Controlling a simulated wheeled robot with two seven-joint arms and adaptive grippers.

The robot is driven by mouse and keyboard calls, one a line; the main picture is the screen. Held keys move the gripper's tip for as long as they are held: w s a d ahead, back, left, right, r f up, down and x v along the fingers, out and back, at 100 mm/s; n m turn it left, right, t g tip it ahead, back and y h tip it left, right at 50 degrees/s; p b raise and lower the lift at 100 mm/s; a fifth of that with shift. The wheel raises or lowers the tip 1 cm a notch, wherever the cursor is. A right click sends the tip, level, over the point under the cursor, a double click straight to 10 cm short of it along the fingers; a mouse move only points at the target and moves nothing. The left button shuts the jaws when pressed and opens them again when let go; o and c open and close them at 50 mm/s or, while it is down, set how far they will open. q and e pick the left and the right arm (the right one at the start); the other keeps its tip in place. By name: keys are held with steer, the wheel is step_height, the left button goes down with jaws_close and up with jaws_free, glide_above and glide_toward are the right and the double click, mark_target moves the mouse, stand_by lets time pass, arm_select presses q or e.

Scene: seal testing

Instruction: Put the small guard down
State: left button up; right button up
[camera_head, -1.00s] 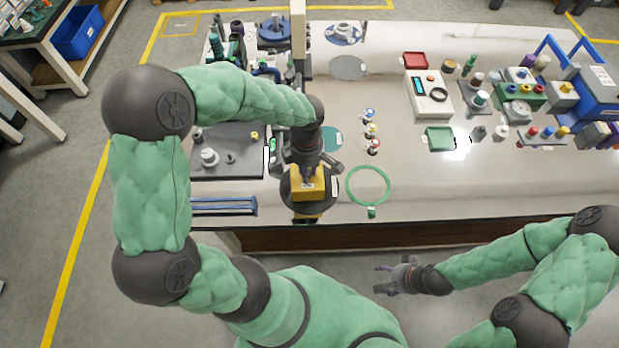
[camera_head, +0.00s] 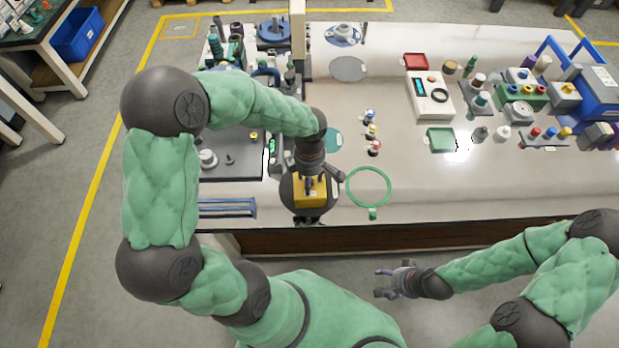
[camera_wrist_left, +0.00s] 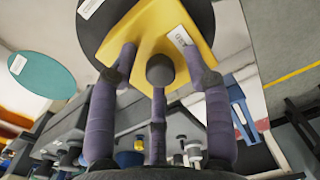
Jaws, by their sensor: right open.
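The small guard looks to be the dark round disc (camera_head: 290,203) with a yellow block (camera_head: 311,192) on it, near the bench's front edge. The block, with a white label, and the disc (camera_wrist_left: 100,32) fill the top of the left wrist view. My left gripper (camera_head: 316,180) is over the yellow block. Its three fingers (camera_wrist_left: 160,65) reach up to the block, with the tips in front of or against it; I cannot tell if they clamp it. The disc's contact with the bench is hidden. My right gripper (camera_head: 384,281) is open and empty, off the bench's front.
A green ring (camera_head: 348,188) lies just right of the disc. Several small coloured-top parts (camera_head: 371,130) stand behind it. A dark plate (camera_head: 232,150) and blue-edged rails (camera_head: 226,208) are to the left. The bench right of the ring is clear.

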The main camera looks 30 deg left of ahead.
arm_select(q)
steer(key=shift+r, duration=0.2)
step_height(320, 180, up, 12)
steer(key=p, duration=0.4)
steer(key=shift+w, duration=0.25)
steer(key=shift+a+f, duration=0.1)
steer(key=shift+f, duration=0.05)
